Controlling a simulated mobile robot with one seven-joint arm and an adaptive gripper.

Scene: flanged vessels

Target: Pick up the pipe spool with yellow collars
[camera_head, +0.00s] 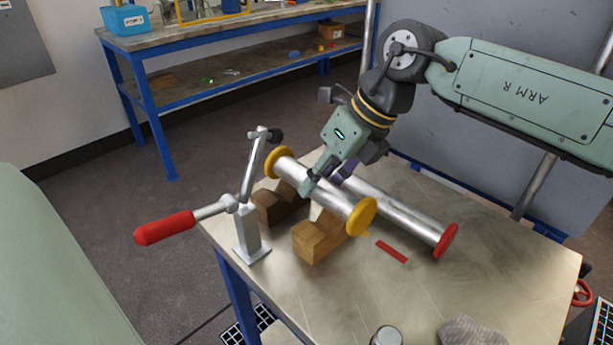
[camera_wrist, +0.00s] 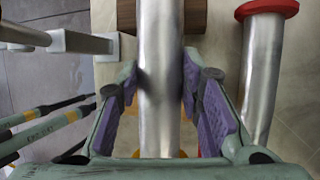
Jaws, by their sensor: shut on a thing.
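The pipe spool with yellow collars (camera_head: 322,192) is a silver tube with a yellow disc at each end. It lies at a slant over two wooden V-blocks (camera_head: 318,238) on the metal table. I cannot tell whether it touches them. My gripper (camera_head: 322,183) is around the middle of the tube, shut on it. In the wrist view the tube (camera_wrist: 160,80) runs between the purple pads of my gripper (camera_wrist: 162,92). One yellow collar is mostly hidden there.
A spool with red collars (camera_head: 405,217) lies close on the right. A toggle clamp with a red handle (camera_head: 165,228) stands at the table's left edge. A red strip (camera_head: 391,251) marks the table top (camera_head: 480,270). A jar (camera_head: 386,337) and grey cloth (camera_head: 473,332) are at the front.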

